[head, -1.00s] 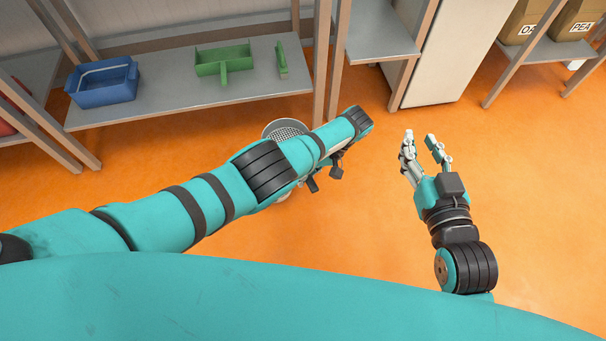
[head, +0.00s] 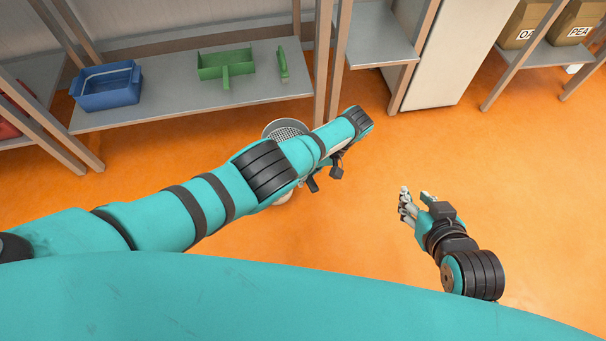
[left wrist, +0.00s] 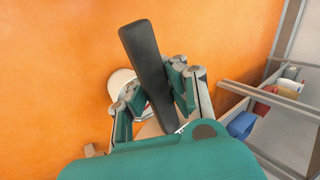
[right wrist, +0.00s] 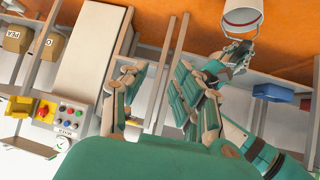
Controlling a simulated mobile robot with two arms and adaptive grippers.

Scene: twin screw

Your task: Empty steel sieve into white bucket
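The round steel sieve (head: 285,130) shows its grey mesh in the head view, partly hidden behind my left arm. My left gripper (left wrist: 155,88) has its fingers on both sides of a black handle (left wrist: 143,48), which appears to be the sieve's, and grips it. The sieve's contents are hidden. A pale round container (right wrist: 243,16), apparently the white bucket, shows at the top of the right wrist view, by my left gripper. A pale rim (left wrist: 121,82) also shows behind the left fingers. My right gripper (head: 416,196) is open and empty, to the right over the floor.
A grey shelf (head: 160,118) at the back holds a blue bin (head: 106,88), a green tray (head: 226,64) and a small green item (head: 282,62). Boxes (head: 572,24) stand on a shelf at the far right. Orange floor (head: 510,170) is open around my right arm.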

